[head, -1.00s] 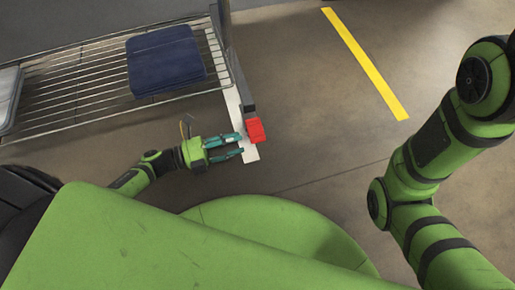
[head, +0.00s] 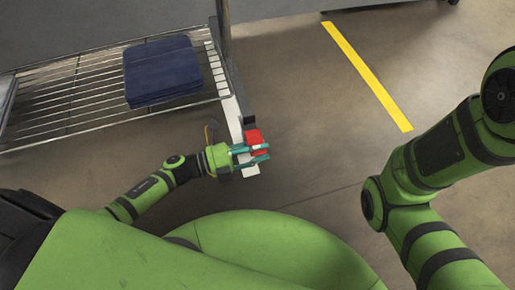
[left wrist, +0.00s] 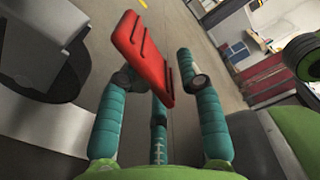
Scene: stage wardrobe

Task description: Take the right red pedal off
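In the left wrist view the red pedal (left wrist: 139,50) is a slanted plate with dark slots. My left gripper (head: 265,152) is at the pedal, with its teal fingers pointing right. In the left wrist view the fingers of the left gripper (left wrist: 160,65) are spread, with the pedal between them. The left finger is close to the pedal or touching it; a gap shows at the right finger. My right arm stands at the right; its gripper is out of view.
The wire rack shelf (head: 60,108) holds folded dark blue cloth (head: 162,70).

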